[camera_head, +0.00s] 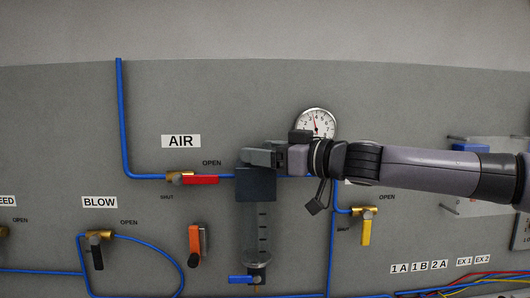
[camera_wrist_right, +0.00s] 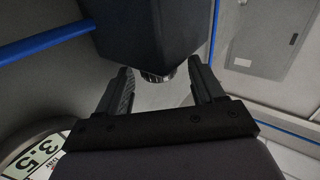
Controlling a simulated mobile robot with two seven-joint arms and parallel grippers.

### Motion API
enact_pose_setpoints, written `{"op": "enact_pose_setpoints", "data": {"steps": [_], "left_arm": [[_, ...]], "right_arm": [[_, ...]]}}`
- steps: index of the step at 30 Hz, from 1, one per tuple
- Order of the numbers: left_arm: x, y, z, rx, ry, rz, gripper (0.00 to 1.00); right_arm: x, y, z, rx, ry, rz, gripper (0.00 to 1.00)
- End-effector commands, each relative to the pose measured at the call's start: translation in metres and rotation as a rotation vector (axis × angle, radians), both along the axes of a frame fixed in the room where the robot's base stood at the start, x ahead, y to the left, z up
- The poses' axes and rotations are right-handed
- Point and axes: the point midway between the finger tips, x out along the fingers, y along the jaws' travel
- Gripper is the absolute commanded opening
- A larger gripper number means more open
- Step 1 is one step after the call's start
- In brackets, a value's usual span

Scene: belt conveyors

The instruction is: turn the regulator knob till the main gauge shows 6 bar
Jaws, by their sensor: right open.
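The main gauge (camera_head: 316,120) is a round white dial on the wall. My right arm covers its lower part. Its red needle points nearly straight up, a little left; the numbers are too small to read surely. The dark regulator block (camera_head: 256,185) hangs below my right gripper (camera_head: 262,156). In the right wrist view the block (camera_wrist_right: 150,35) is at the top, with the ridged dark knob (camera_wrist_right: 157,77) under it. The knob shows between the two spread fingers of my open right gripper (camera_wrist_right: 161,68). I cannot tell whether they touch it. My left gripper is out of view.
A red-handled AIR valve (camera_head: 200,180) is left of the regulator, a yellow-handled valve (camera_head: 366,228) to its right. A clear bowl with a blue tap (camera_head: 246,280) hangs below. Blue pipes (camera_head: 121,120) run along the grey wall. The wall above is bare.

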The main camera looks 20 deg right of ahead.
Motion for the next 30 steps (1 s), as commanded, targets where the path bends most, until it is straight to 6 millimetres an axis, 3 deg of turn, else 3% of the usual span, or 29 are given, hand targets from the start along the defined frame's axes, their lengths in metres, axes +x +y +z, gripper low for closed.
{"op": "enact_pose_setpoints", "data": {"steps": [5, 11, 30], "left_arm": [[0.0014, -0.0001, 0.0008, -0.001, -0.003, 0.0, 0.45], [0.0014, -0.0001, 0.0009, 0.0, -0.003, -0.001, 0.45], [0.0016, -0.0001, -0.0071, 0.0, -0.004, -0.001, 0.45]], "right_arm": [[0.0001, 0.0, -0.0001, 0.0, 0.0, 0.0, 0.68], [0.0, -0.0002, -0.0002, 0.0, 0.0, 0.0, 0.12], [-0.0011, 0.0011, -0.0032, 0.003, 0.003, -0.088, 0.12]]}}
